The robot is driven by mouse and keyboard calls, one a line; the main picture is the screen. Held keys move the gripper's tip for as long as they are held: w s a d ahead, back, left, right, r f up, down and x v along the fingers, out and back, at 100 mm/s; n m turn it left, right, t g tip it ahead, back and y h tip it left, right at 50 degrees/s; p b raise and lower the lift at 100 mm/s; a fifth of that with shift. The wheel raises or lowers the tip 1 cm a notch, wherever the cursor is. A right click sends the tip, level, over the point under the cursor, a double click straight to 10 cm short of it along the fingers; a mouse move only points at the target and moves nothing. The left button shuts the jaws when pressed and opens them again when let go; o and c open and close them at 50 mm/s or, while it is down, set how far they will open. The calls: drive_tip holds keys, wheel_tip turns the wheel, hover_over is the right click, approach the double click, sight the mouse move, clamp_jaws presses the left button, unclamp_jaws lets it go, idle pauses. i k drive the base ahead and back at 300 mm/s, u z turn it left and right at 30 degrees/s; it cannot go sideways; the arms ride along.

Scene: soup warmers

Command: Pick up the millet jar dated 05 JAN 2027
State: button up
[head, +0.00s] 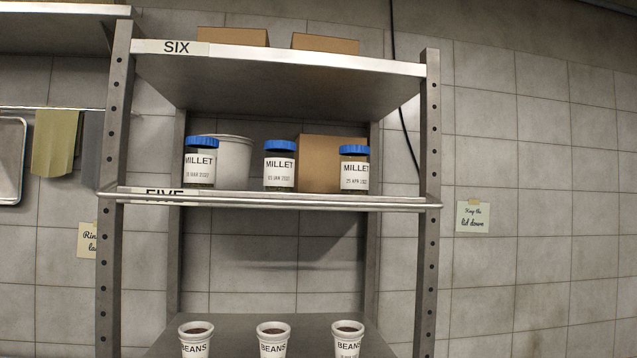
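Three millet jars with blue lids and white labels stand in a row on the shelf marked FIVE. The middle jar (279,167) has small date print that looks like a JAN 2027 date; its day digits are too small to read surely. The left jar (200,163) has a date that seems to end in 2027, with its month hard to read. The right jar (354,170) seems to read APR, with its day and year unclear. The jars stand apart from each other, upright. My gripper is not in view.
A guard rail (290,203) runs along the front of shelf FIVE (235,193). A pale tub (232,155) and a cardboard box (318,160) stand behind the jars. Shelf SIX (280,62) is above. BEANS cups (272,338) stand below. Metal posts (428,200) flank the rack.

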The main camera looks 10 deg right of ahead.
sight(279, 166)
drive_tip(key=z, duration=0.1)
drive_tip(key=i, duration=1)
drive_tip(key=u, duration=0.1)
